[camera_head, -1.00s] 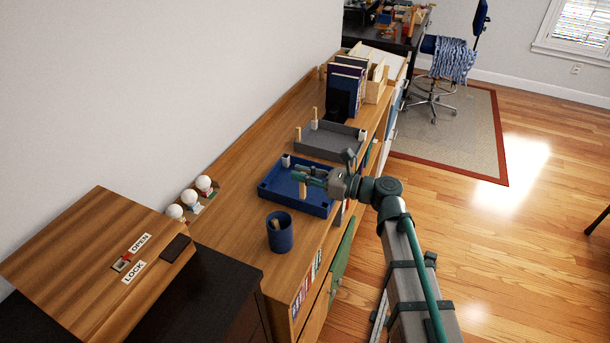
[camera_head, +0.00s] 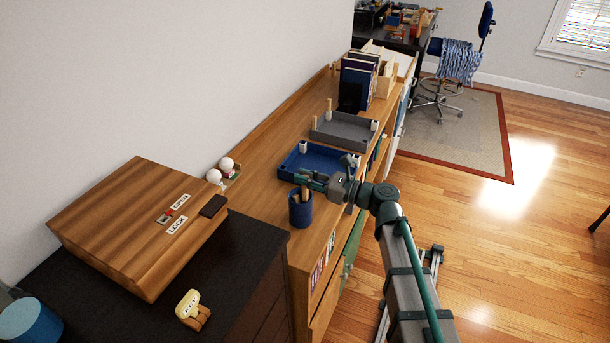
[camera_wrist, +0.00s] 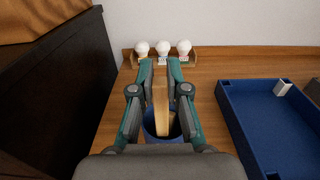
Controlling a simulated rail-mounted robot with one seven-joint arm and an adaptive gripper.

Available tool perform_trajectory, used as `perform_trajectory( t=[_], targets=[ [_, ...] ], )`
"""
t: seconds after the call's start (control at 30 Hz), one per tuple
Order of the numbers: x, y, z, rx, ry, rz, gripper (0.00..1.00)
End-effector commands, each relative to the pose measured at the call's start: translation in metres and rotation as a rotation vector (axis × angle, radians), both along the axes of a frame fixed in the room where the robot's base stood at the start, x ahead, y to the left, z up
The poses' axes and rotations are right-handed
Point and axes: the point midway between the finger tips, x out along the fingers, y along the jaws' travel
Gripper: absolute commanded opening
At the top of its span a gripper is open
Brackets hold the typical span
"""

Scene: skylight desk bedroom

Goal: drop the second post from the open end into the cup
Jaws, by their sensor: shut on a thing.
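The blue cup (camera_head: 301,212) stands on the wooden shelf top, in front of the blue tray (camera_head: 285,174). My gripper (camera_head: 303,179) is over the cup, shut on a light wooden post (camera_wrist: 160,98). In the wrist view, the post is between the fingers, above the cup (camera_wrist: 149,124).
A grey tray (camera_head: 345,132) with posts at its corners lies behind the blue tray. Books (camera_head: 357,82) stand farther back.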

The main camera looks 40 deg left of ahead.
Motion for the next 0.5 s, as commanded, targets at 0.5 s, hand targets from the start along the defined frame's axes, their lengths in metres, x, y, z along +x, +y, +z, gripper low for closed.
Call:
perform_trajectory(
  t=[0.5],
  targets=[
    [0.000,0.000,-0.027,0.000,-0.001,0.000,0.00]
  ],
)
